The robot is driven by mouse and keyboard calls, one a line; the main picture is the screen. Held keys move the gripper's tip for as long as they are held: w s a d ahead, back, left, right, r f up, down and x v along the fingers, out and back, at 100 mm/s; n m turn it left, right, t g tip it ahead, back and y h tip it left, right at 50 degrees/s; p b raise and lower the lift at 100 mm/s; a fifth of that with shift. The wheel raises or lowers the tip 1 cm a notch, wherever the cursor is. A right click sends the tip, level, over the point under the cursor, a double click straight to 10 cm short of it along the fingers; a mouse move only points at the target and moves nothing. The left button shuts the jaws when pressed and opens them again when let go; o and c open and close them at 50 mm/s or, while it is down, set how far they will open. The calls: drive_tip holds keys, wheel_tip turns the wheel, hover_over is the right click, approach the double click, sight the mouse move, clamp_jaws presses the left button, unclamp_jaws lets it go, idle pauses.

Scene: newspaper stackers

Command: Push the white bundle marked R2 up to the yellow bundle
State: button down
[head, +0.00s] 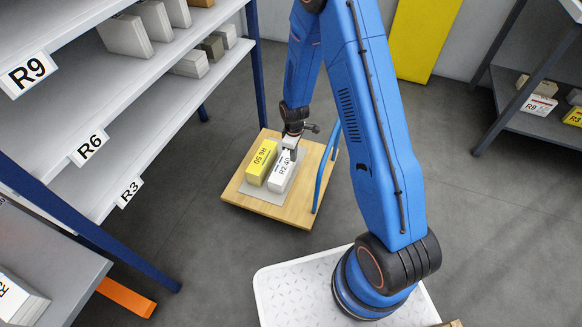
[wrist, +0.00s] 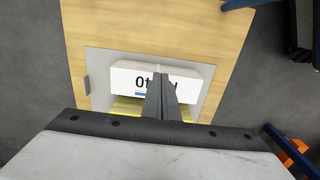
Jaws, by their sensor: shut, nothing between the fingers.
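The white bundle marked R2 40 (head: 283,174) lies on a grey mat (head: 265,193) on a wooden trolley top. The yellow bundle marked R6 50 (head: 261,162) lies beside it on the left, roughly parallel. I cannot tell whether the two touch. My gripper (head: 291,154) is shut and empty, pointing down at the far end of the white bundle. In the wrist view the shut fingers (wrist: 161,80) cross in front of the white bundle (wrist: 128,75) and hide part of its label. A strip of the yellow bundle (wrist: 125,106) shows below it. Contact between fingers and bundle is unclear.
The wooden trolley top (head: 300,212) has a blue handle (head: 323,172) on its right. Shelves marked R9, R6 and R3 (head: 129,192) stand on the left. Another shelf (head: 545,125) with bundles stands at the far right. Grey floor is open around the trolley.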

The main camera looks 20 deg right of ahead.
sight(285, 167)
drive_tip(key=shift+f, duration=4.95)
drive_tip(key=w+a, duration=0.2)
drive_tip(key=a, duration=0.1)
drive_tip(key=shift+w+a, duration=0.1)
wheel_tip(285, 167, up, 9)
drive_tip(key=shift+f, duration=0.2)
drive_tip(key=shift+r, duration=0.7)
